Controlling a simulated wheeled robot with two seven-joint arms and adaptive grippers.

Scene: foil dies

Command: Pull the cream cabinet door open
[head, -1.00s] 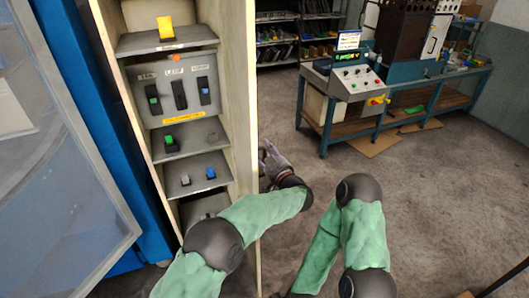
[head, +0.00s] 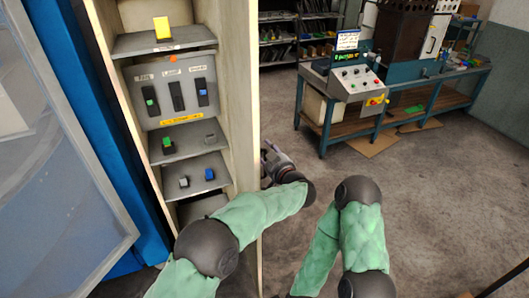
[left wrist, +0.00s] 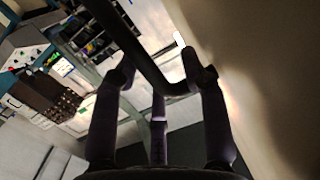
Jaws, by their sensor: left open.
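The cream cabinet door (head: 239,110) stands open, swung out towards me and seen nearly edge-on, with the shelves in view to its left. My left gripper (head: 270,160) is on the outer side of the door, partly hidden behind its edge. In the left wrist view, its dark fingers (left wrist: 165,78) are spread and open around a dark bar handle (left wrist: 132,45). The cream door face (left wrist: 250,60) fills the right of that view. Whether the fingers touch the bar is unclear. My right gripper is out of view.
Grey shelves (head: 198,138) inside the cabinet hold small switches and blocks. A blue frame with a clear panel (head: 50,150) stands at the left. A workbench with a control box (head: 355,85) stands at the back right. The concrete floor (head: 430,190) is clear at the right.

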